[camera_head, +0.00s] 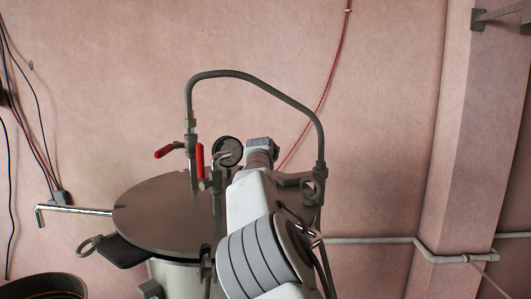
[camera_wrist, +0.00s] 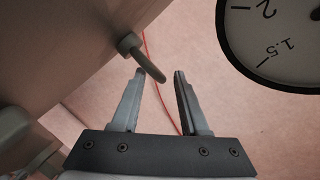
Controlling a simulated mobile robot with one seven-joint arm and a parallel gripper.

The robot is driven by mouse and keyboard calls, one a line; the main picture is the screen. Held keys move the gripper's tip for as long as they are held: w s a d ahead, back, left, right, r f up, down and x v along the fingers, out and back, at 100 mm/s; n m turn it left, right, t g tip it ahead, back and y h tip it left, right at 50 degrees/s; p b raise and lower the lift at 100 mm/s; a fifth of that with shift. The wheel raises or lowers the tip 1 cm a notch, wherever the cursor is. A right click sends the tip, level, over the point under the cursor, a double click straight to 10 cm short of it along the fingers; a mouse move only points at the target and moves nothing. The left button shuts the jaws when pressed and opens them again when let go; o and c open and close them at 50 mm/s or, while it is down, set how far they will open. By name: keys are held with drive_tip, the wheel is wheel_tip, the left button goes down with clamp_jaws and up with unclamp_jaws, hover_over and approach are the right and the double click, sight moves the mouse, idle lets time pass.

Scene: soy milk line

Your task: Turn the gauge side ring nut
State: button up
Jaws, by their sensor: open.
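A grey ring nut (camera_wrist: 130,43) shows in the wrist view at the edge of the metal lid (camera_wrist: 60,40). Its ring is seen nearly edge-on and slants down to the right. My gripper (camera_wrist: 161,75) is open, with one finger on each side of the ring's lower end in the picture. I cannot tell how deep the ring sits between the fingers, and no contact is clear. The pressure gauge (camera_wrist: 285,35) is close at the upper right.
Red-handled valves (camera_head: 165,151) and a braided hose (camera_head: 255,80) rise above the lid close to my arm. A pipe (camera_head: 370,240) runs along the pink wall at the right.

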clamp_jaws()
idle(0.4)
